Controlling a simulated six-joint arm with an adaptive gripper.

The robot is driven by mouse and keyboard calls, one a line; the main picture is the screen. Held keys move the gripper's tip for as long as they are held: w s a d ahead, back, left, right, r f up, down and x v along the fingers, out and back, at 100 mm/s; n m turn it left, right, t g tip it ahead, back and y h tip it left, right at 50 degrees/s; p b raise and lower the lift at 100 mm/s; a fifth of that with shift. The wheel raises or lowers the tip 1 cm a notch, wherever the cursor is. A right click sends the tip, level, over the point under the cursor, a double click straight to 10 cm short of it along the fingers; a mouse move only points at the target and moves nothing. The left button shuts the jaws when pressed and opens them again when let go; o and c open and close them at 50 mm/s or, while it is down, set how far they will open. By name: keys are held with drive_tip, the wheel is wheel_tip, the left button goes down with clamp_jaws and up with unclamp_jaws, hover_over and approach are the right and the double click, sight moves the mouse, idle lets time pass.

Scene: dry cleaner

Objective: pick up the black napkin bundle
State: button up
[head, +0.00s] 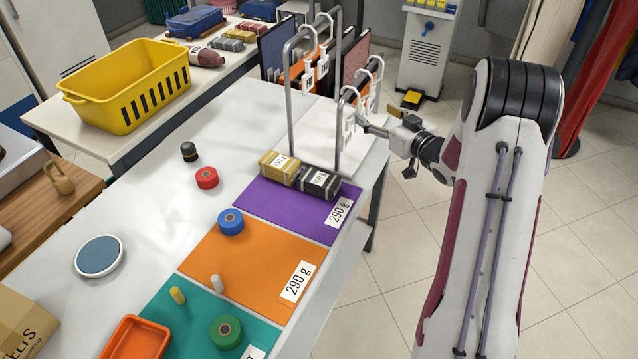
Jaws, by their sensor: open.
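The black napkin bundle (319,184) has a white label on top. It lies on the back part of the purple mat (290,212), right beside a yellow napkin bundle (278,167) on its left. My gripper (374,124) is open, up and to the right of the black bundle, by the right post of a metal rack. It is apart from the bundle, and nothing shows between its fingers. Its far side is partly hidden by its own parts and the rack.
The metal rack (290,95) with hanging tags stands just behind the bundles. Orange (235,262) and teal (188,318) mats lie nearer, with thread spools on them. A yellow basket (130,90) is on the back table.

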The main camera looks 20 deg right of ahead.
drive_tip(key=s+a+f+n+g+y, duration=0.1)
drive_tip(key=s+a+f+n+y, duration=0.15)
drive_tip(key=a+f+y, duration=0.4)
drive_tip(key=n+g+y, duration=0.2)
drive_tip(key=n+g, duration=0.2)
drive_tip(key=n, duration=0.1)
approach(322, 179)
drive_tip(key=x, duration=0.3)
drive_tip(key=shift+w+d+f+m, duration=0.1)
drive_tip(key=shift+m, duration=0.15)
drive_tip(key=shift+w, duration=0.1)
drive_tip(key=shift+x, duration=1.25)
drive_tip(key=shift+x, duration=2.65)
drive_tip(key=shift+c, duration=0.5)
drive_tip(key=c, duration=1.1)
